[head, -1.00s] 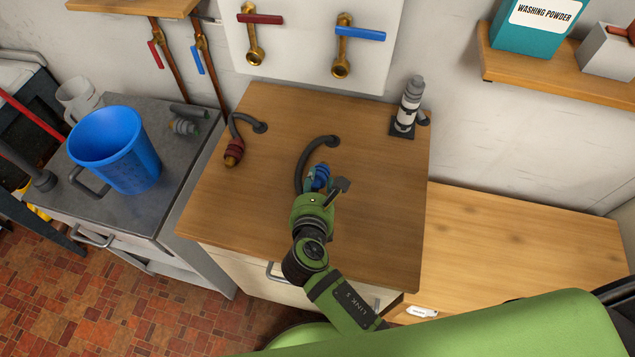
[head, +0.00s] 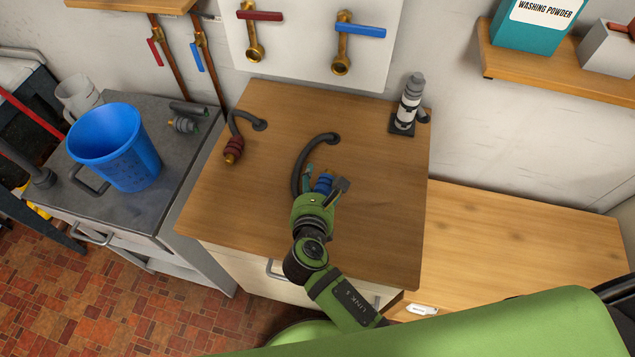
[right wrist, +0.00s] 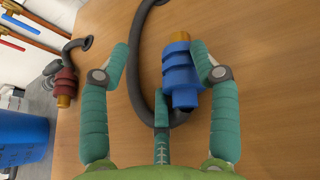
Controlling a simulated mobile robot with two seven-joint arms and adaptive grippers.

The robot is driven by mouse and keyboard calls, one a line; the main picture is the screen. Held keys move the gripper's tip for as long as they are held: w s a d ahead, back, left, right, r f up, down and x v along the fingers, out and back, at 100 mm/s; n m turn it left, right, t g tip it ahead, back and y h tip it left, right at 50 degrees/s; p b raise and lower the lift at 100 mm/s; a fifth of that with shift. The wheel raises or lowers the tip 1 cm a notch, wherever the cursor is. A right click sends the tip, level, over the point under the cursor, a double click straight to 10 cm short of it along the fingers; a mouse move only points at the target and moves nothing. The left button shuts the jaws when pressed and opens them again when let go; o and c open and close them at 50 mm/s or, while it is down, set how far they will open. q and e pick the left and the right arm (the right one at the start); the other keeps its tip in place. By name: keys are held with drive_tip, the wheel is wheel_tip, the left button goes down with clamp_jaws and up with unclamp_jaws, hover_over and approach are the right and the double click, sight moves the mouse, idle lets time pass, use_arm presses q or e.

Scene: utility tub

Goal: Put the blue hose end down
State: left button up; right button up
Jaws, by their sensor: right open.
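The blue hose end (head: 323,184) is a blue ribbed fitting with a brass tip, on a dark grey hose that comes out of the wooden counter (head: 370,220). It lies on or just above the wood; I cannot tell exactly. My right gripper (head: 325,176) is open around it. In the right wrist view the blue hose end (right wrist: 181,75) sits between the spread teal fingers of the gripper (right wrist: 165,65), closer to the right finger. The red hose end (head: 233,150) lies at the counter's left, and also shows in the right wrist view (right wrist: 62,85). My left gripper is not in view.
A blue bucket (head: 120,150) stands on the grey cabinet at left. A grey-and-white bottle-like object (head: 408,103) stands at the counter's back right. Red and blue taps (head: 360,30) are on the wall panel. The counter's right half is mostly clear.

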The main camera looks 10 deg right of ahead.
drive_tip(key=shift+r, duration=0.2)
drive_tip(key=b+v, duration=0.1)
drive_tip(key=v, duration=1.1)
drive_tip(key=shift+r, duration=0.35)
drive_tip(key=shift+s+a, duration=0.1)
